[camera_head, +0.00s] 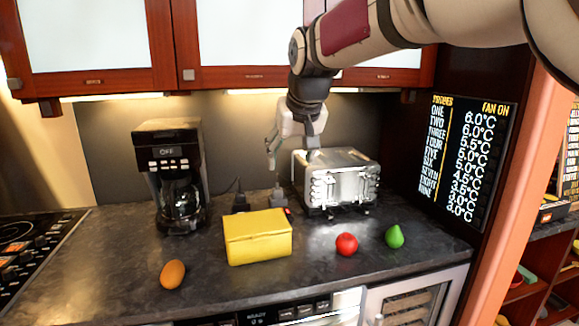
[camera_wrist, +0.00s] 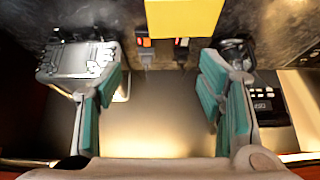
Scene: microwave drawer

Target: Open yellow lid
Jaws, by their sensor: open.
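A yellow box (camera_head: 258,242) with its yellow lid (camera_head: 256,222) closed sits on the dark counter, between the coffee maker and the toaster. In the wrist view, part of the yellow box (camera_wrist: 183,17) shows at the top edge, beyond my fingers. My gripper (camera_head: 289,158) hangs above and behind the box, near the back wall and the toaster's left side. In the wrist view, my gripper's teal-padded fingers (camera_wrist: 160,105) are wide apart with nothing between them. My gripper is apart from the box.
A coffee maker (camera_head: 170,175) stands left of the box, and a silver toaster (camera_head: 338,182) stands right, close to my gripper. An orange-brown oval item (camera_head: 173,274), a red apple (camera_head: 346,244) and a green pear (camera_head: 394,237) lie on the counter (camera_head: 215,295). Cabinets (camera_head: 240,40) hang above.

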